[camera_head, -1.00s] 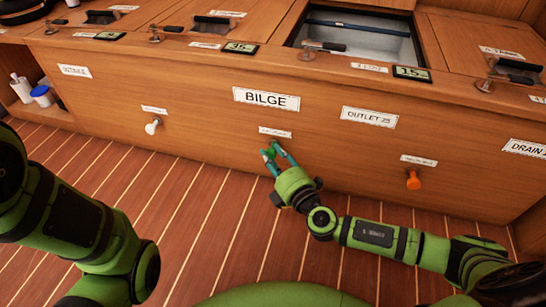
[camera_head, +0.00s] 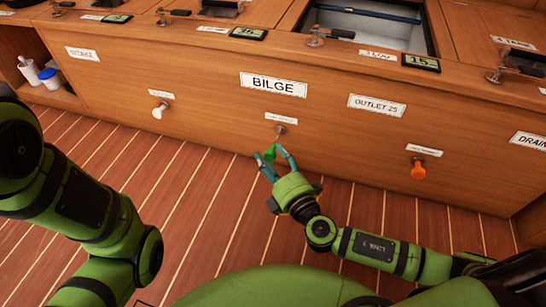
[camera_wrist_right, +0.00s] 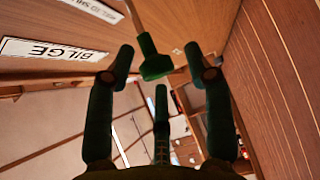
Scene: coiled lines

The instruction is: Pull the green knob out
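The green knob (camera_head: 271,154) stands out from the wooden front panel on a metal stem, below the BILGE sign and a small label. My right gripper (camera_head: 270,158) has its teal fingers on either side of it. In the right wrist view the knob (camera_wrist_right: 156,66) is near the fingertips of the right gripper (camera_wrist_right: 158,72), with visible gaps between it and the two side fingers. A third finger shows below the knob, so the gripper looks open. My left arm is at the left of the head view; its gripper is not in view.
A white knob (camera_head: 159,110) is on the panel to the left, and an orange knob (camera_head: 418,170) to the right. Above the panel is a counter with latches, displays and an open hatch (camera_head: 370,27). The plank floor (camera_head: 110,165) before the panel is clear.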

